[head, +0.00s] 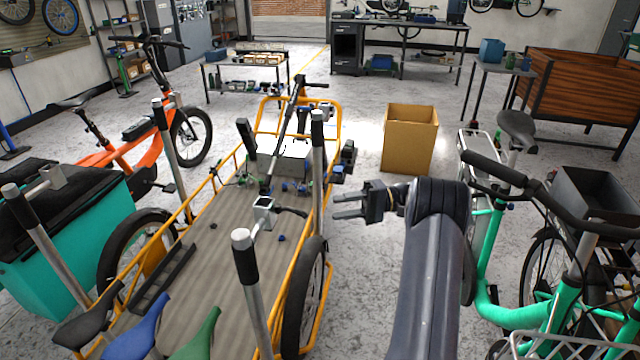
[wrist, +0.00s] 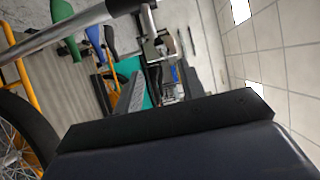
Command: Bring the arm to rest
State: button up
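My arm (head: 432,270) reaches up from the bottom of the head view and bends at a dark rounded joint. My gripper (head: 338,205) points left from that joint, in the air just right of the yellow cargo bike's bed (head: 205,255). Its two fingers are apart, with nothing visible between them. It appears clear of the upright post with a black grip (head: 318,150). In the wrist view, a dark part of my arm fills the bottom, and the bike's saddles (wrist: 68,30) show sideways at the upper left.
A cardboard box (head: 408,140) stands on the floor beyond my gripper. A green bike (head: 490,260) stands close on the right of my arm. Small parts and a grey box (head: 285,165) lie on the cargo bed. An orange bike (head: 115,155) is at left. Open floor lies behind the box.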

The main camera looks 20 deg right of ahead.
jog(key=shift+a+f+b, duration=0.1)
jog(key=shift+f+b, duration=0.05)
jog(key=shift+b, duration=0.4)
jog(key=a+b, duration=0.5)
jog(key=a, duration=0.1)
jog(key=w+a+b, duration=0.1)
jog(key=a+b, duration=0.2)
jog(key=shift+a+r+b, duration=0.2)
jog(key=shift+a+b, duration=0.1)
jog(key=shift+a, duration=0.05)
jog(key=shift+d, duration=0.15)
jog(key=p, duration=0.8)
send_near(304, 213)
jog(key=shift+w+f, duration=0.2)
jog(key=shift+w, duration=0.45)
